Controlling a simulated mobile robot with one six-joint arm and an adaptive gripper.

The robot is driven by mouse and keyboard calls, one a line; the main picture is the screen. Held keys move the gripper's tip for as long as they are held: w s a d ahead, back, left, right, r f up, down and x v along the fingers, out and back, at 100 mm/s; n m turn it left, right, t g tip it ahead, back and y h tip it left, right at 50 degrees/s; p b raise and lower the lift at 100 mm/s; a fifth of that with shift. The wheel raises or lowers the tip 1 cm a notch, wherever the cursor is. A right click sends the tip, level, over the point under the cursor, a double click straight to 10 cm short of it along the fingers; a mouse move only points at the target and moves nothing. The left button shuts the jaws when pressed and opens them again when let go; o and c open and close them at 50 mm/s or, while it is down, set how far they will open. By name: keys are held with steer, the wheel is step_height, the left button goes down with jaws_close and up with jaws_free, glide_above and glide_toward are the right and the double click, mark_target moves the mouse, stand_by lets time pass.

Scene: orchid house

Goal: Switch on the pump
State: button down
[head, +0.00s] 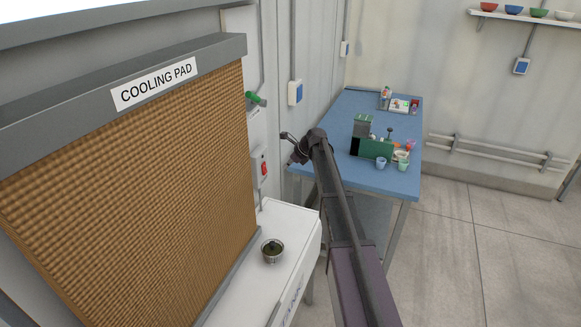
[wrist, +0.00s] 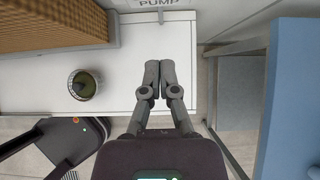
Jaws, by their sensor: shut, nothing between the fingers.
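A grey switch box with a red rocker (head: 263,168) is on the wall to the right of the cooling pad in the head view. Whether the rocker is on or off is too small to tell. In the wrist view a label reading PUMP (wrist: 158,4) shows at the top edge; the switch itself is not visible there. My gripper (head: 285,136) is to the right of the switch box and a little higher in the picture, apart from it. In the wrist view my gripper (wrist: 159,66) has its fingers together and empty, above the white bench top.
The cooling pad (head: 140,190) stands left of the switch. A metal pot (head: 272,251) sits on the white bench (head: 300,222). A green-handled valve (head: 256,98) and a blue-faced box (head: 295,92) are on the wall above. A blue table (head: 385,180) with several items stands right.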

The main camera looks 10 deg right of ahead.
mark_target(266, 171)
steer(key=shift+w+a+f+b, duration=0.7)
steer(key=shift+w+a+f, duration=0.1)
steer(key=shift+a, duration=0.2)
steer(key=shift+w+a+f+b, duration=0.65)
steer(key=shift+a+f+b, duration=0.1)
steer(key=shift+a+f, duration=0.15)
steer(key=shift+w+a+f+b, duration=0.7)
steer(key=shift+w+a+f, duration=0.05)
steer(key=shift+a, duration=0.3)
steer(key=shift+a, duration=0.15)
steer(key=shift+f, duration=0.1)
steer(key=shift+r, duration=0.2)
steer(key=shift+r+p, duration=0.6)
steer(key=shift+r, duration=0.05)
